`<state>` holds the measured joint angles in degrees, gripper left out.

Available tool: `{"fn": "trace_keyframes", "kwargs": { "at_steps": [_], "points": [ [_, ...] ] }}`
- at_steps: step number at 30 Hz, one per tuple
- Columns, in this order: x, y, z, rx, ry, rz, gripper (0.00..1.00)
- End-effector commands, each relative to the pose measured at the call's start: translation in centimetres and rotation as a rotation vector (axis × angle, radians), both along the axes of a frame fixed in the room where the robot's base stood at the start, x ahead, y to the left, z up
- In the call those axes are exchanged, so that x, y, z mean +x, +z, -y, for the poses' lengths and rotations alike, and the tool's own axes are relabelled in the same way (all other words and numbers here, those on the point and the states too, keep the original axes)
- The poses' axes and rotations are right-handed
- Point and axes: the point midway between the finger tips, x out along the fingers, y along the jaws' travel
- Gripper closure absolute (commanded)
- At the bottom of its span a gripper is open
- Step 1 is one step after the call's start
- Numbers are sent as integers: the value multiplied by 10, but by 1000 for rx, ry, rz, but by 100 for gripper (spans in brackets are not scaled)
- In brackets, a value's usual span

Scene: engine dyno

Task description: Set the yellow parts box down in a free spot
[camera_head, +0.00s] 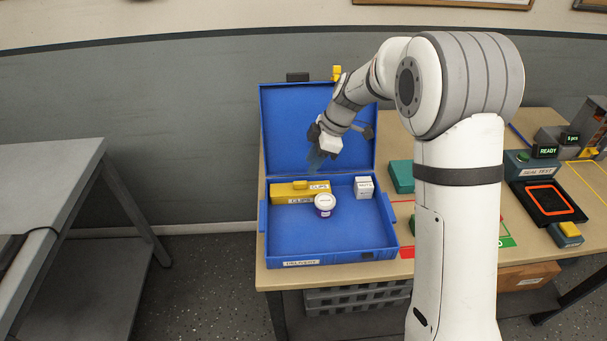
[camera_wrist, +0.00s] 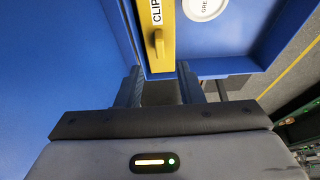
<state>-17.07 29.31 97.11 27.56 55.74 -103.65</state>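The yellow parts box (camera_head: 282,193), labelled CLIPS with a small yellow handle, lies in the back left of the open blue case (camera_head: 330,255). It also shows in the wrist view (camera_wrist: 158,58), its near end lined up between my fingers. My gripper (camera_head: 316,163) is above and behind the box; in the wrist view its fingers (camera_wrist: 158,88) are spread apart with nothing held between them. The box appears to rest on the case floor.
A white round jar (camera_head: 325,204) stands against the yellow box's front side. A small white carton (camera_head: 364,187) sits at the case's back right. The raised blue lid (camera_head: 285,125) stands behind. A green block (camera_head: 401,176) lies right of the case. A grey table (camera_head: 50,180) stands at left.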

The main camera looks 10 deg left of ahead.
Motion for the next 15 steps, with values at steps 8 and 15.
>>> {"fn": "trace_keyframes", "kwargs": {
  "at_steps": [8,15],
  "points": [
    [4,38,16,0,-1,1,66],
    [4,45,19,-1,-1,-1,66]
  ]
}}
